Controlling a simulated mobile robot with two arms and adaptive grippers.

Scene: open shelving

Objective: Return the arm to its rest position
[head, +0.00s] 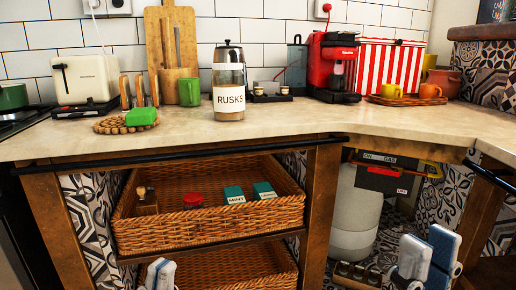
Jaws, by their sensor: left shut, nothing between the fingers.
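My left gripper (160,274) shows at the bottom edge, low in front of the lower wicker basket. Its white and blue fingertips are together, with nothing visible between them. My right gripper (429,255) is at the lower right, below the counter. Its two white and blue fingers stand apart, with a gap between them and nothing seen in it. Most of both arms is outside the view.
A wicker basket (205,225) holding small boxes is below, above another basket (225,270). A gas cylinder (354,215) stands under the counter near my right gripper.

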